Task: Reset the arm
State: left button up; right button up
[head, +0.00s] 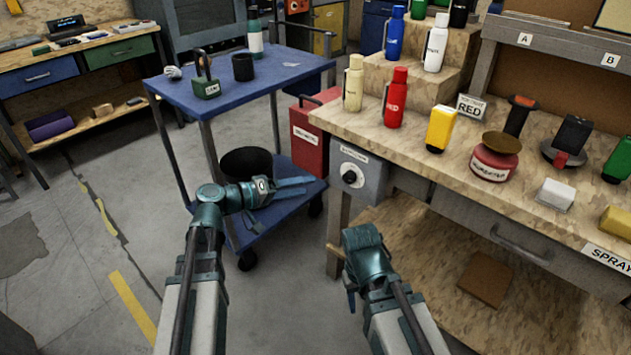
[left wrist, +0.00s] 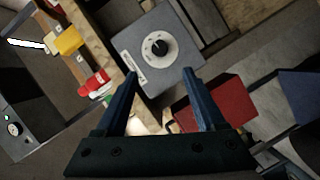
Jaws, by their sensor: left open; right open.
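My left gripper (head: 294,187) is at the end of the left arm, pointing right, over the blue cart's lower shelf in the head view. In the left wrist view its two dark blue fingers (left wrist: 160,98) are spread apart with nothing between the tips. Beyond them is a grey box with a round dial (left wrist: 130,55), which also shows in the head view (head: 360,176) on the bench's front left side. My right gripper (head: 362,250) is low in front of the workbench, folded. Its fingers are mostly hidden, and I see nothing held.
The workbench (head: 460,175) on the right carries several bottles and tools. A red metal box (head: 310,140) stands between it and the blue cart (head: 225,95), close beyond my left gripper. A black bucket (head: 246,163) is on the cart's lower shelf. The floor at left is clear.

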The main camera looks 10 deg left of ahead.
pick_arm(q)
jog(key=shift+s+a+r, duration=0.1)
jog(key=shift+s+a, duration=0.25)
jog(key=shift+a, duration=0.1)
jog(key=s+d+f+m+g+y, duration=0.4)
jog(key=s+d+f+g+y, duration=0.3)
jog(key=s+d+f, duration=0.5)
jog(key=s+a+f+m+g+y, duration=0.1)
jog(key=s+a+f+g+y, duration=0.1)
jog(key=s+a+f+y, duration=0.45)
notch_tip(320, 180, up, 32)
jog(key=p, duration=3.1)
jog(key=shift+s+d+r+y+p, duration=0.15)
jog(key=shift+s+d+y+p, duration=0.2)
